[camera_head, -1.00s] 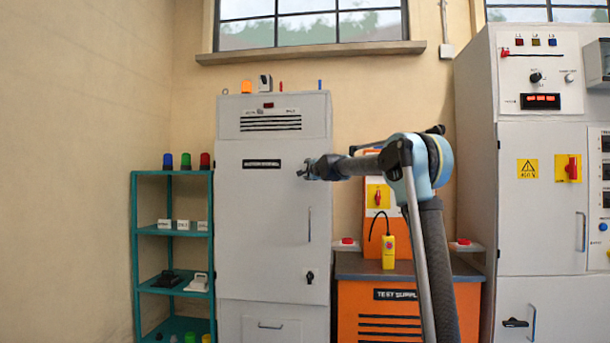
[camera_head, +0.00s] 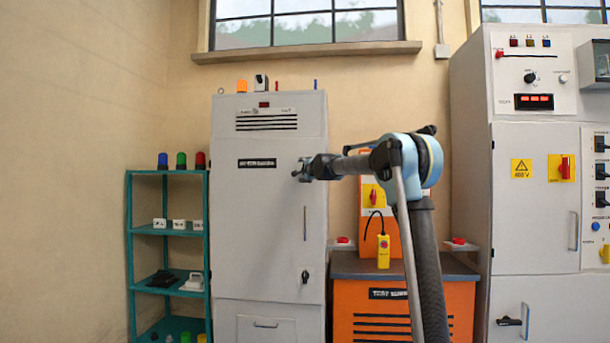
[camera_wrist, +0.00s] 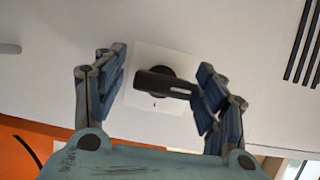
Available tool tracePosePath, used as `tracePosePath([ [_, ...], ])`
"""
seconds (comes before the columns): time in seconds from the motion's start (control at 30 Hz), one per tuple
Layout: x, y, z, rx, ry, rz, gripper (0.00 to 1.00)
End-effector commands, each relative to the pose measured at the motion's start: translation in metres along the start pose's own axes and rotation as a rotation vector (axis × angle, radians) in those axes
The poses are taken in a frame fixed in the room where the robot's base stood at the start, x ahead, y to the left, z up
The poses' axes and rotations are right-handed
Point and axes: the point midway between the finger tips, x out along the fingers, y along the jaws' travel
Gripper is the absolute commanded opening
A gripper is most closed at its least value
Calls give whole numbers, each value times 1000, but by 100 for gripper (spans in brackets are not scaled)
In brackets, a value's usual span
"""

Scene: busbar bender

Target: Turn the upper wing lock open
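The upper wing lock (camera_wrist: 158,80) shows in the wrist view as a black knob with a bar-shaped wing on a pale square plate. Its wing lies nearly level, its right end tilted slightly down. My gripper (camera_wrist: 163,84) is open, with one finger on each side of the lock. The right finger is close to the wing's end; I cannot tell whether they touch. The left finger is clear of it. In the head view my gripper (camera_head: 300,171) is at the upper right of the grey cabinet door (camera_head: 255,220) and hides the upper lock.
A lower black lock (camera_head: 305,277) and a slim door handle (camera_head: 305,223) sit below my gripper. An orange test supply unit (camera_head: 385,310) stands right of the cabinet, with a yellow pendant (camera_head: 383,251) on top. A teal shelf (camera_head: 168,232) stands left.

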Motion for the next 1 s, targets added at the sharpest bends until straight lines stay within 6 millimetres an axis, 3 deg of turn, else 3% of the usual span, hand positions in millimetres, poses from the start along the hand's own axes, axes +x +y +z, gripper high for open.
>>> tracePosePath([
  [0.47, -8, -2, -2, 2, 3, -3, 70],
  [1.0, -83, 0, -1, 1, 2, -2, 70],
])
